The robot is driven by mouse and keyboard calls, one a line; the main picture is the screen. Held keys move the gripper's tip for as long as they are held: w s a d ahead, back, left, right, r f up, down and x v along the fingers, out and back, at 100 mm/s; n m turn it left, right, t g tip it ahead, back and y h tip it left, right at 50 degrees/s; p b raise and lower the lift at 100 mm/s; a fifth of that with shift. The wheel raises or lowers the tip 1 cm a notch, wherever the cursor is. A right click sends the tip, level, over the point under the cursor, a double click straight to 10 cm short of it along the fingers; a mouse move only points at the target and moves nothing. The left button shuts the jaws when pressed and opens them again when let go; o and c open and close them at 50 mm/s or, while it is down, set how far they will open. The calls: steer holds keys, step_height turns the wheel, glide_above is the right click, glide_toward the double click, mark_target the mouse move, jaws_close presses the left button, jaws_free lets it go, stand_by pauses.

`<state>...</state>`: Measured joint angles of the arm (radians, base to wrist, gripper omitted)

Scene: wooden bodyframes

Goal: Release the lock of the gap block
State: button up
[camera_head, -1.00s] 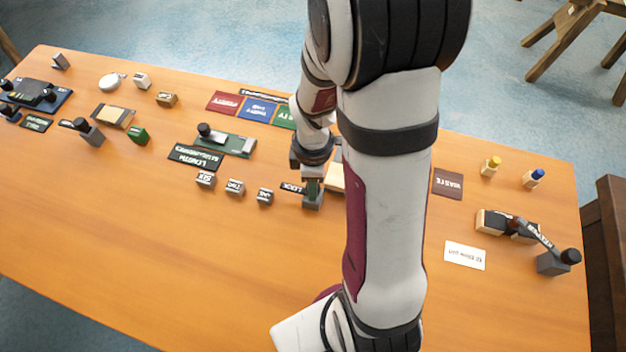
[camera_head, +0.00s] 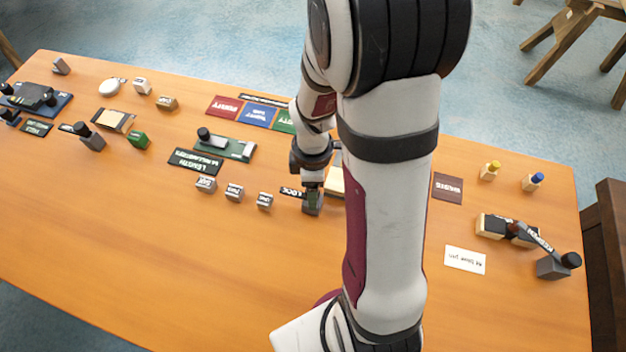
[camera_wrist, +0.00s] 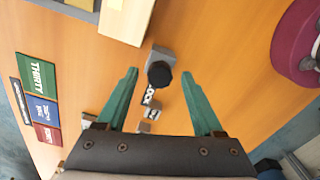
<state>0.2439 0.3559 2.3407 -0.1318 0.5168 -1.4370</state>
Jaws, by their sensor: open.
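A grey block with a round black knob (camera_wrist: 160,74) stands beside a black label reading LOCK (camera_wrist: 148,96); the label also shows in the head view (camera_head: 292,193). My gripper (camera_wrist: 158,75) is open, with its two green fingers on either side of the knob and visible gaps to both. In the head view, my gripper (camera_head: 312,191) is low over the grey block (camera_head: 312,206) and hides most of it. A pale wooden piece (camera_head: 336,181) lies just behind, partly hidden by my arm; I cannot tell whether it is the gap block.
Small lettered blocks (camera_head: 234,191) stand in a row left of the lock. A green device with a black knob (camera_head: 225,144) and coloured mats (camera_head: 257,115) lie farther back. Another knobbed lever (camera_head: 553,264) is at the right. The front of the table is clear.

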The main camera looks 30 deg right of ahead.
step_height(320, 180, up, 16)
steer(key=shift+f, duration=0.15)
steer(key=shift+s+a, duration=0.1)
steer(key=s+a+m+y, duration=0.1)
steer(key=s+a+m, duration=0.9)
steer(key=s+m, duration=0.4)
steer(key=m, duration=0.3)
steer(key=shift+f+m+y, duration=0.25)
steer(key=shift+m+y, duration=0.15)
